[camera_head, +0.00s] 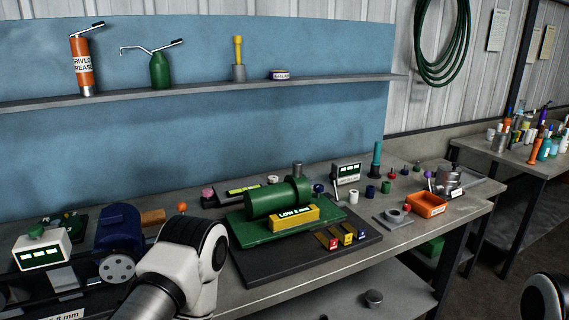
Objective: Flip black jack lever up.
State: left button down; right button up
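I cannot pick out the black jack lever for certain. A green cylinder assembly (278,197) lies on a green plate (250,233) on the bench, with a yellow block labelled "LOW 8 mm" (292,217) in front of it. A dark base (265,268) is under the plate. Small levers or rods with coloured knobs stand nearby: an orange knob (182,207), a blue knob (318,188) and a purple knob (428,174). A link of my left arm covers the bench's front left; neither gripper shows.
A blue motor-like unit (118,228) and a white gauge box (42,250) stand at the left. An orange tray (426,204) is at the right. A shelf (200,94) holds bottles above.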

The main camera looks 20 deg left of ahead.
aim_at(333, 176)
jog(key=i+l+u, duration=0.1)
jog(key=i+l, duration=0.35)
jog(key=l, duration=0.2)
jog(key=i+l+u, duration=0.15)
jog(key=i+l, duration=0.25)
jog(key=l, duration=0.25)
jog(key=i+l+u, duration=0.15)
jog(key=l, duration=0.2)
jog(key=i+l, duration=0.25)
jog(key=l, duration=0.15)
jog(key=i+l+u, duration=0.15)
jog(key=l, duration=0.2)
